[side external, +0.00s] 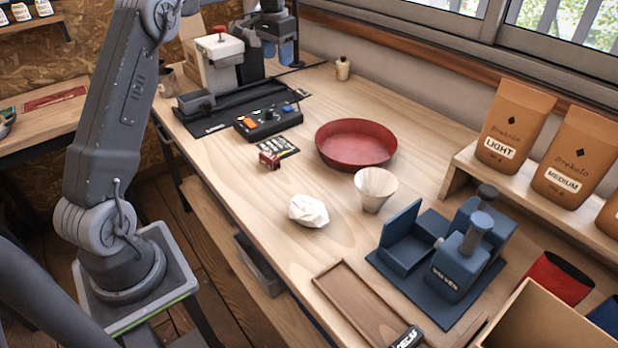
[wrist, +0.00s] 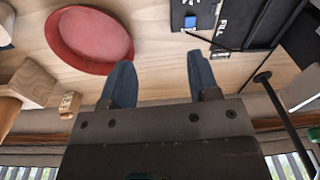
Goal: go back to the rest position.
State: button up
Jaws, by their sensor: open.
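My gripper (side external: 278,52) is at the top of the side external view, over the far end of the wooden bench, with its blue fingers pointing down. In the wrist view its two blue fingers (wrist: 161,78) are spread apart with nothing between them. The gripper is open and empty. A red round tray (side external: 356,144) lies on the bench; it also shows in the wrist view (wrist: 90,40), to the left of the fingers.
A machine with a red knob (side external: 220,50) stands close to my gripper. A control box (side external: 268,122), a white crumpled item (side external: 308,211), a cream cup (side external: 376,189) and a blue press (side external: 462,255) are on the bench. A small wooden figure (side external: 343,69) stands near the window wall.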

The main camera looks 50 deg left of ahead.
jog(key=s+d+r+t, duration=0.1)
jog(key=s+d+r, duration=0.35)
jog(key=d, duration=0.45)
jog(key=s+d+r+t, duration=0.1)
jog(key=s+d+r, duration=0.2)
jog(key=s+d, duration=0.45)
jog(key=s+d+f+t, duration=0.1)
jog(key=s+d+f, duration=0.2)
jog(key=s+d, duration=0.3)
jog(key=s+d+f+m+t, duration=0.1)
jog(key=s+d+f, duration=0.3)
jog(key=s, duration=0.7)
jog(key=d, duration=0.2)
jog(key=shift+s+d+f+t+h, duration=0.2)
jog(key=shift+d+t+h, duration=0.1)
jog(key=shift+d+t, duration=0.1)
